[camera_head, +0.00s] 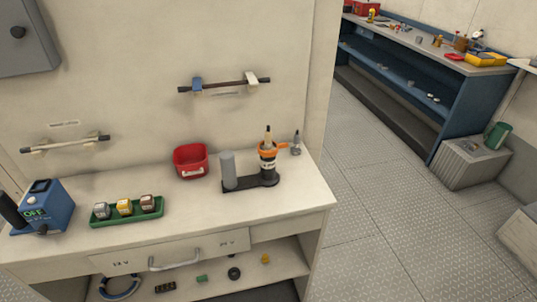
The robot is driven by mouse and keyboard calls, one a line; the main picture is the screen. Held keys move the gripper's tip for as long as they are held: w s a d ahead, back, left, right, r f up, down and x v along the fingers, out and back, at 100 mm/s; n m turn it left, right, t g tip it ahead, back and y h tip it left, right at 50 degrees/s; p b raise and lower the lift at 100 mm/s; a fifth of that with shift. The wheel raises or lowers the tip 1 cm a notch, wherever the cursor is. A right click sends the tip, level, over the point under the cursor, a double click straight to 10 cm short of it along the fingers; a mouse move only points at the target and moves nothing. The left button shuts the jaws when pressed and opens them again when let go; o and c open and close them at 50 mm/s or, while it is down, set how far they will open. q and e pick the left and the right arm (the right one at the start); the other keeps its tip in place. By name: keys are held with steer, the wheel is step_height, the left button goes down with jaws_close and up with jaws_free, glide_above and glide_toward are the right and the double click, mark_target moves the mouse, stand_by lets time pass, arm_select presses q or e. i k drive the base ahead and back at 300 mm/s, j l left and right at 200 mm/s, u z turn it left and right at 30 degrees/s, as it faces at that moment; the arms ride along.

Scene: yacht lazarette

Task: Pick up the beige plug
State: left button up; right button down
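A narrow beige piece with a dark tip (267,140) stands upright in the orange collar (267,149) of a black stand on the counter. It is the most plug-like beige thing I see, but I cannot be sure it is the beige plug. A plain grey cylinder (228,170) stands on the same black base (250,185), to its left. A small grey piece with a dark tip (296,143) stands on the counter just right of the collar.
A red bin (190,161), a green tray (126,220) with three small blocks and a blue box marked OFF (46,206) stand on the counter (200,215). Two wall rails hang above. A drawer and cluttered shelf (215,284) lie below. Open floor (375,200) lies right, before a blue workbench (425,105).

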mark_target(267, 133)
steer(key=k, duration=0.9)
steer(key=k+u, duration=0.25)
steer(key=u, duration=2.2)
steer(key=k+l, duration=0.1)
steer(key=l, duration=0.5)
steer(key=k+l, duration=0.1)
steer(key=l, duration=1.1)
steer(key=k+l, duration=0.15)
steer(key=l, duration=0.5)
steer(key=k+l, duration=0.1)
steer(key=l, duration=0.5)
steer(key=k+l, duration=0.1)
steer(key=l, duration=0.5)
